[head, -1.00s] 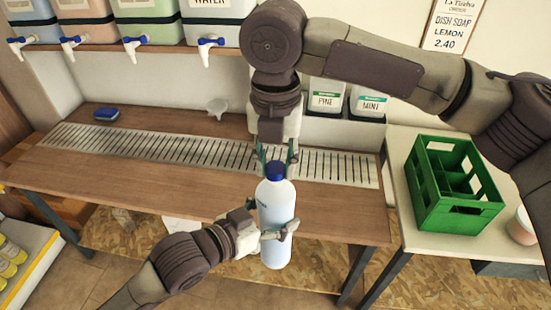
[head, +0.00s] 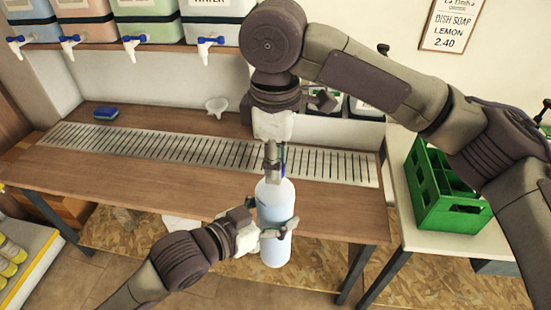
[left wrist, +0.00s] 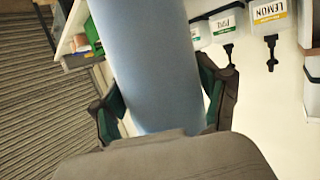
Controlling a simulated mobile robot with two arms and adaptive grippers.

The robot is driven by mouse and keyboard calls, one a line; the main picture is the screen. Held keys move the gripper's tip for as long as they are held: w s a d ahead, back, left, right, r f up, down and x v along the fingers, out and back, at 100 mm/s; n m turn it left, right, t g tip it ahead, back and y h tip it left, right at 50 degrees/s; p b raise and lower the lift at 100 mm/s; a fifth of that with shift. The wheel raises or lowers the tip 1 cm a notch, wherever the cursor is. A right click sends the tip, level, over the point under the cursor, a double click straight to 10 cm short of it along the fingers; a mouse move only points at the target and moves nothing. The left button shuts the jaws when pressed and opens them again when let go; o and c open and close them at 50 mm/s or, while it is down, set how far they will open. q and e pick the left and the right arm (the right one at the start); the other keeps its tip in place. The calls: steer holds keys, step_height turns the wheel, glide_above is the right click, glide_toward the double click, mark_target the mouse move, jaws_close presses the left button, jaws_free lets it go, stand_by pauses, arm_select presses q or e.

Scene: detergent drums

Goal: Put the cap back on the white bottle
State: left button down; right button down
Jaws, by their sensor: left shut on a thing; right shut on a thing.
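The white bottle (head: 275,203) stands upright in the middle of the head view, in front of the table's front edge. My left gripper (head: 277,228) is shut around its lower body. In the left wrist view the bottle (left wrist: 150,60) fills the middle, between the two fingers of my left gripper (left wrist: 165,110). My right gripper (head: 274,163) points down over the bottle's top and is shut on the blue cap (head: 284,171). Only a sliver of the cap shows past the finger. The cap is at the bottle's mouth; how well it is seated is hidden.
The wooden table (head: 130,178) with a metal drain grate (head: 160,147) lies behind the bottle. A blue sponge (head: 106,112) and a white funnel (head: 216,106) sit at its back. Drums with taps (head: 133,46) stand on the shelf above. A green crate (head: 455,215) is at right.

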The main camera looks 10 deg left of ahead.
steer(key=m, duration=0.5)
steer(key=shift+a, duration=0.1)
steer(key=m, duration=0.7)
steer(key=shift+w+m, duration=0.1)
steer(key=shift+m, duration=0.3)
steer(key=m, duration=0.3)
steer(key=c, duration=0.7)
jaws_free()
step_height(320, 180, up, 12)
steer(key=shift+f, duration=0.1)
steer(key=shift+w, duration=0.1)
